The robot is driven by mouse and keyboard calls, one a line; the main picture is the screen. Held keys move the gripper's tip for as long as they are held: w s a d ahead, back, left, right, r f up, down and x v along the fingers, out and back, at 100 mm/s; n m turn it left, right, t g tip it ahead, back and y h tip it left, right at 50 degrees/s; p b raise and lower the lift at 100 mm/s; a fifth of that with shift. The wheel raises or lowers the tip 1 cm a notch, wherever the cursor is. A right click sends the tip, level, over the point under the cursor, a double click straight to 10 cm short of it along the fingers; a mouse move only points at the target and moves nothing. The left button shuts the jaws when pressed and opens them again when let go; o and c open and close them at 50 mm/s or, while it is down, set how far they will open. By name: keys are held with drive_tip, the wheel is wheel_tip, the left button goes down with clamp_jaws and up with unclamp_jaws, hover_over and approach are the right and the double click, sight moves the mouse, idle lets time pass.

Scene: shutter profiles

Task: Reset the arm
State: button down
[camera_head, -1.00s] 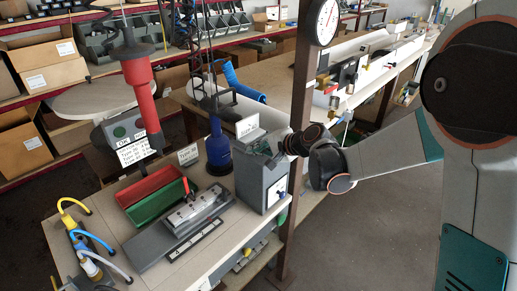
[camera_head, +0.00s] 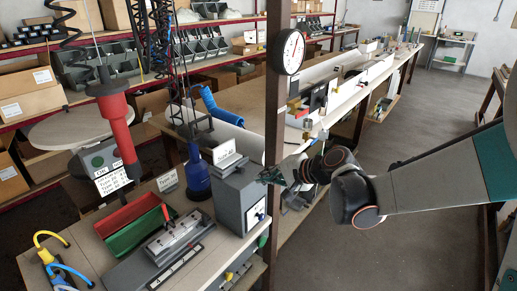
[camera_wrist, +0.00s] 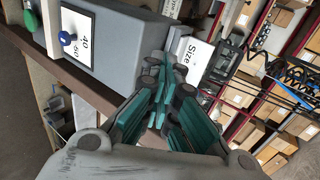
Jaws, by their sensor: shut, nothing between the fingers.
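My gripper (camera_head: 272,177) is at the right side of the grey box machine (camera_head: 238,198) in the head view, by the brown post. The arm reaches in from the right edge. In the wrist view my gripper (camera_wrist: 160,68) shows its teal and grey fingers closed together with nothing held. The grey box (camera_wrist: 140,35) with its white label and blue knob fills the upper left there, and a "Size" sign (camera_wrist: 193,57) stands just beyond the fingertips. I cannot tell whether the fingers touch the box.
A brown post (camera_head: 276,90) with a round dial (camera_head: 289,52) stands close to my gripper. Open floor (camera_head: 420,235) lies right.

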drive_tip(key=s+d+r+n+h, duration=0.1)
drive_tip(key=s+d+n+h, duration=0.2)
drive_tip(key=s+d, duration=0.6)
drive_tip(key=s+d+r+n+h, duration=0.1)
drive_tip(key=s+d+n+h, duration=0.3)
drive_tip(key=s+d, duration=0.5)
drive_tip(key=s+h+b, duration=0.1)
drive_tip(key=s+h, duration=0.1)
drive_tip(key=s, duration=0.6)
drive_tip(key=shift+s+d, duration=0.2)
drive_tip(key=shift+s, duration=0.1)
drive_tip(key=shift+a, duration=0.1)
